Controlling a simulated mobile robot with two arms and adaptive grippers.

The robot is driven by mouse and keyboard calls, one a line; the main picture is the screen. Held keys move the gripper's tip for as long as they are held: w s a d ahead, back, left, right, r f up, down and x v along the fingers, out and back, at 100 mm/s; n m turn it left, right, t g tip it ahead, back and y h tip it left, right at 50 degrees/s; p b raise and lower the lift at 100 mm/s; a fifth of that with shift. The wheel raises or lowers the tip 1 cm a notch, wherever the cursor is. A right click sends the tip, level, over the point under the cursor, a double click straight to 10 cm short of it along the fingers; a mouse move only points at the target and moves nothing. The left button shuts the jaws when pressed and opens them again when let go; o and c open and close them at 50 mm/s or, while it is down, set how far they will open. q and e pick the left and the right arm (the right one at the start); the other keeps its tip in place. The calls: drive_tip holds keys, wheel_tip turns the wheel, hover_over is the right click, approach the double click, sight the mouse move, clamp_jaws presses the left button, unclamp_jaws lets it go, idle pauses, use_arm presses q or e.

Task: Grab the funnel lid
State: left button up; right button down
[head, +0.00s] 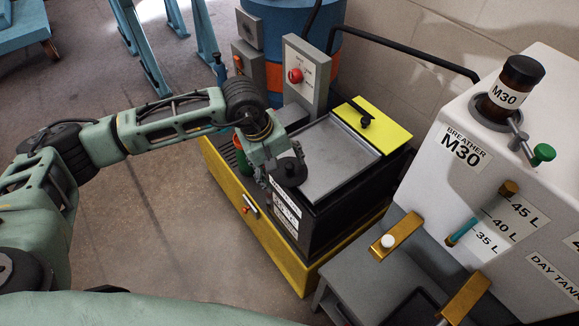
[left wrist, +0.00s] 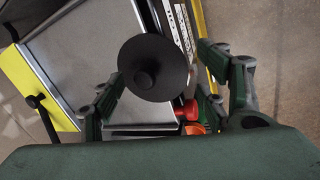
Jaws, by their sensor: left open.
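The funnel lid, a black round disc with a small knob at its centre, shows in the left wrist view (left wrist: 152,68), between my fingers in the picture. In the head view the dark disc (head: 290,172) is at the near left corner of the grey-topped black box, just beyond my left gripper. My left gripper (head: 273,152) is open and empty; its green fingers (left wrist: 160,85) are spread to either side of the lid. I cannot tell how far apart they are in depth. What lies under the lid is hidden. My right gripper is not in view.
The black box has a flat grey top (head: 335,165) and a yellow flap (head: 385,130). It stands in a yellow tray (head: 290,268). A control box with a red button (head: 296,76) rises behind. A white tank (head: 470,170) is at right.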

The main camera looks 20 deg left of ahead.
use_arm(q)
drive_tip(key=shift+w+f, duration=0.1)
drive_tip(key=shift+f, duration=0.2)
drive_tip(key=c, duration=1)
drive_tip(key=shift+r, duration=0.15)
